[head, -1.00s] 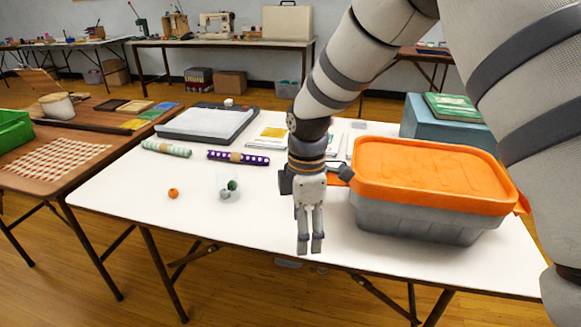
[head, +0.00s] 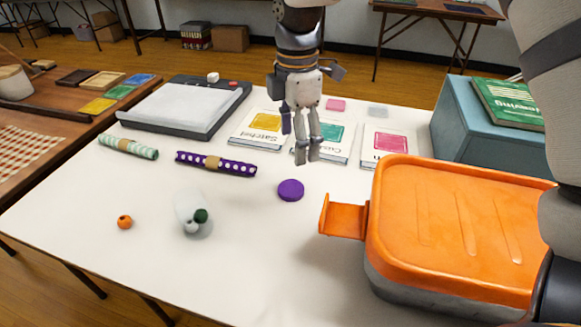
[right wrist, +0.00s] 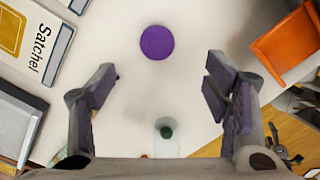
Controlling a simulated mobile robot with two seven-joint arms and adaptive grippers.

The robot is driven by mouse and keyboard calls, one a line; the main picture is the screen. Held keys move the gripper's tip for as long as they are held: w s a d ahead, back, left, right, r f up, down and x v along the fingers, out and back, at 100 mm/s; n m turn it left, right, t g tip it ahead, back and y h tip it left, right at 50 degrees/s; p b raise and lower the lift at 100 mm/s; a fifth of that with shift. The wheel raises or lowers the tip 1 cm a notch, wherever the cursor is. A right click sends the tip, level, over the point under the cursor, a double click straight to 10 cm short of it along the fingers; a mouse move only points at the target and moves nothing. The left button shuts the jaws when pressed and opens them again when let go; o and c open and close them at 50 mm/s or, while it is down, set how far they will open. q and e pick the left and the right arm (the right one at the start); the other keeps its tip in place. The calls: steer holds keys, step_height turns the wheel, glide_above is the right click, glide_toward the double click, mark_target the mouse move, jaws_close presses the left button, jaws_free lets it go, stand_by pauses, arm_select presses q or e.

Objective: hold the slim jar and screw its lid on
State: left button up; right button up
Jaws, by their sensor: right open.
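The slim jar (head: 186,210) is a small clear vessel on the white table, with a dark green piece and a pale grey piece showing in it. It also shows at the bottom of the right wrist view (right wrist: 168,148). A round purple lid (head: 290,190) lies flat on the table to the right of the jar, apart from it. The lid shows whole in the right wrist view (right wrist: 156,42), beyond the fingertips and roughly centred between them. My right gripper (head: 301,150) is open and empty above the table, close to the lid in the head view. My left gripper is out of view.
An orange-lidded grey bin (head: 455,225) fills the right side, its orange handle (head: 343,216) jutting towards the lid. Two fabric rolls (head: 215,163), pattern packets (head: 262,130) and a grey-white machine (head: 185,105) lie behind. An orange bead (head: 124,222) sits left of the jar.

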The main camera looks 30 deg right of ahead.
steer(key=shift+r, duration=0.1)
stand_by(0.3)
glide_above(294, 187)
step_height(294, 187, down, 6)
steer(key=shift+s+b, duration=0.15)
steer(key=shift+b, duration=0.15)
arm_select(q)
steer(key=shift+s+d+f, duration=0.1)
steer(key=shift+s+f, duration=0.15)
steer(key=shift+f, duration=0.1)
arm_select(e)
steer(key=shift+f, duration=0.45)
steer(key=f, duration=0.5)
steer(key=shift+w+f, duration=0.1)
steer(key=shift+w, duration=0.1)
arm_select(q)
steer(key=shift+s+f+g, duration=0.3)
arm_select(e)
steer(key=c, duration=0.8)
